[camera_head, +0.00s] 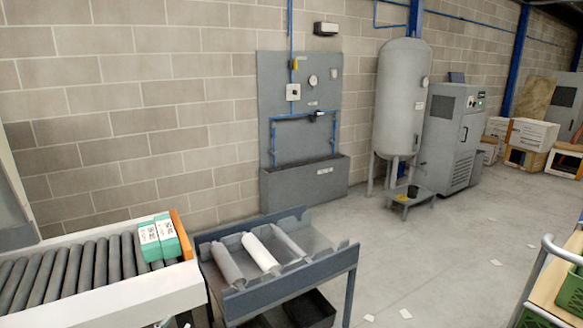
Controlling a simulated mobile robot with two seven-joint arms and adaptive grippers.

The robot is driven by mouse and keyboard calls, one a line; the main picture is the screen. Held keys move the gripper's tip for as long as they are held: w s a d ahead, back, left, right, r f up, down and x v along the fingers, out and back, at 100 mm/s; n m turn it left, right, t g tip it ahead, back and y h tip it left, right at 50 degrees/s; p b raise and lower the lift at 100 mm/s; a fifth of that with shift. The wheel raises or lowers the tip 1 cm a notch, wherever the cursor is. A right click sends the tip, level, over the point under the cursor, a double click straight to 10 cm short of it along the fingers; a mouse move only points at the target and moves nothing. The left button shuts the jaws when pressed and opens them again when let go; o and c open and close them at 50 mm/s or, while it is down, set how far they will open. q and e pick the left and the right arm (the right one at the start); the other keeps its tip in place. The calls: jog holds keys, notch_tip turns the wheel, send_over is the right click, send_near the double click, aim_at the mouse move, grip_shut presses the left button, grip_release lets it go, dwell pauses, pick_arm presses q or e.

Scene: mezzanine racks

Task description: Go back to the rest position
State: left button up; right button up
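Neither of my grippers shows in the head view, and no part of my arms can be made out. The task names no object to handle. The view looks over a roller conveyor (92,303) and a dark blue-grey stand (290,285) towards a block wall.
Teal-and-white boxes (158,239) sit at the conveyor's right end. The stand bears a white roller (260,252) between two grey ones. A trolley (548,270) with green crates (572,292) is at the right edge. Open floor (440,250), with scattered paper scraps, lies between stand and trolley.

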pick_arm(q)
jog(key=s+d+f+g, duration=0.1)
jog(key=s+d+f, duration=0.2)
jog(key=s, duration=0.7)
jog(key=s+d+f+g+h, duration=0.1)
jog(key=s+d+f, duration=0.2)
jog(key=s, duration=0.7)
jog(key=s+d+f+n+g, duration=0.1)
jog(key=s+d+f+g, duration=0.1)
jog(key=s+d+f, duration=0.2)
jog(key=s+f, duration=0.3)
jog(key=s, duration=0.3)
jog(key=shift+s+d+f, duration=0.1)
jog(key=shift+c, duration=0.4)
